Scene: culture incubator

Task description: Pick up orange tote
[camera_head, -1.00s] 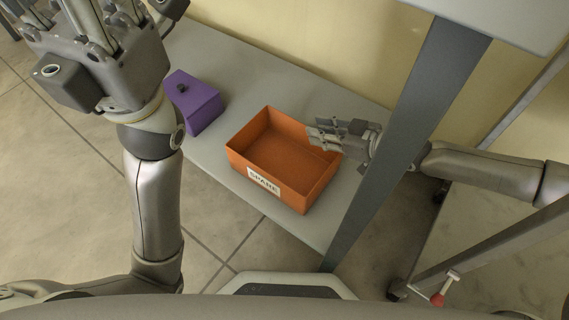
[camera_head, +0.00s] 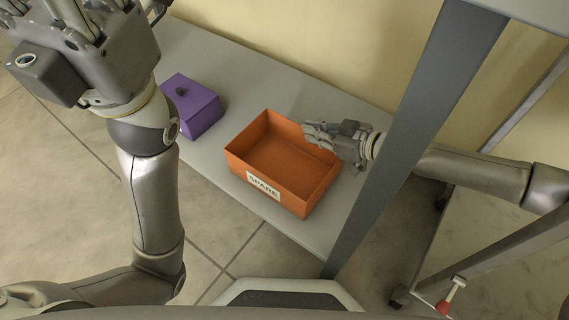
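The orange tote (camera_head: 262,189) is an open, empty box with a white "SPARE" label on its front wall. It rests upright on the grey shelf (camera_head: 221,75). My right gripper (camera_head: 314,134) comes in from the right, past the grey post, with its fingers at the tote's far right corner, over the rim. I cannot tell whether the fingers touch or grip the wall. My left gripper (camera_head: 82,22) is raised at the top left, away from the tote, and its fingertips are cut off by the frame edge.
A purple box (camera_head: 190,106) with a dark knob stands on the shelf left of the tote. A slanted grey post (camera_head: 420,125) crosses in front of my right arm. A beige wall (camera_head: 330,55) lies behind the shelf. A red-ended lever (camera_head: 449,302) is at lower right.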

